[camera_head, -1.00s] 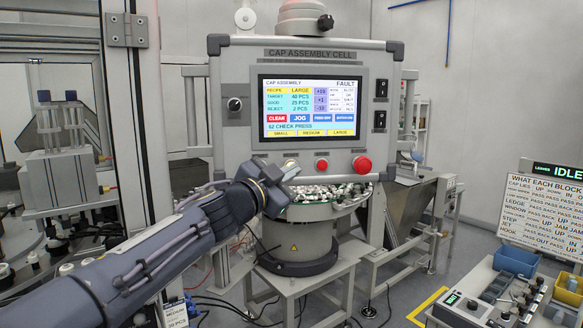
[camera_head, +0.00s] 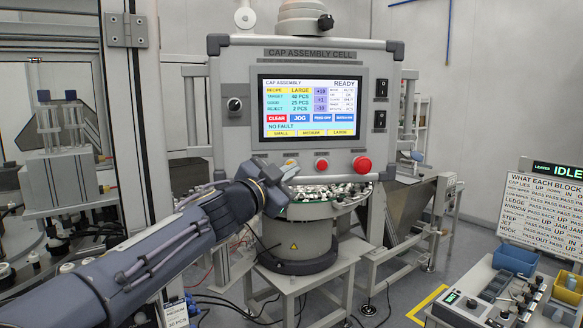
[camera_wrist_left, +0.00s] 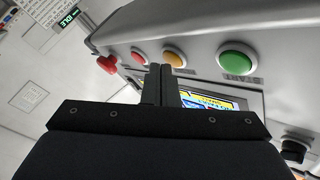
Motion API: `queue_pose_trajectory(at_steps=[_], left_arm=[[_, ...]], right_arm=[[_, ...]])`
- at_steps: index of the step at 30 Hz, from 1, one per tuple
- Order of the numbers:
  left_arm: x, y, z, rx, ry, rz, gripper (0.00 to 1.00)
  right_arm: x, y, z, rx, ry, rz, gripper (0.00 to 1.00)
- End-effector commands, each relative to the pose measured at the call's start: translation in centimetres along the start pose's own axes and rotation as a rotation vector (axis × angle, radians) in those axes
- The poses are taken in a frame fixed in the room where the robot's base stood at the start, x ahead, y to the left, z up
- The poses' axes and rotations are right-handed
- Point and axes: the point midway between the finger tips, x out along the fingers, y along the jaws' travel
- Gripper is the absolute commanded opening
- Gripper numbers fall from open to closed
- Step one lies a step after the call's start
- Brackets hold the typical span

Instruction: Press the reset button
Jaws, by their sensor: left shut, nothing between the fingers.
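The control panel of the cap assembly cell (camera_head: 230,135) has a row of buttons under its screen (camera_head: 310,107). My left gripper (camera_head: 288,173) is shut and empty, just below the amber button in the head view. In the wrist view its fingertips (camera_wrist_left: 160,70) are close beside that button; contact cannot be told. The green button is hidden in the head view. My right gripper is not in view.
A large red mushroom button (camera_head: 361,164) is at the right of the row. A selector knob (camera_head: 235,104) is on the panel's left. A bowl feeder full of caps (camera_head: 322,210) stands below the panel, close to the gripper.

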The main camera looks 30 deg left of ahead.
Motion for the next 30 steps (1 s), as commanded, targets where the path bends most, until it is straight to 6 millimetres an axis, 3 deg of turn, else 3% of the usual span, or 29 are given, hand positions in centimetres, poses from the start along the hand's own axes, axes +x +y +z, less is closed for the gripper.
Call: queue_pose_trajectory(at_steps=[13, 30], left_arm=[[-0.6, 0.5, -0.5, 0.001, 0.002, 0.001, 0.00], [-4.3, 3.2, -3.2, 0.000, 0.003, 0.001, 0.00]], right_arm=[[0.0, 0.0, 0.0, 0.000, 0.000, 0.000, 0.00], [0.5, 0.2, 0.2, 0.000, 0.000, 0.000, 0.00]])
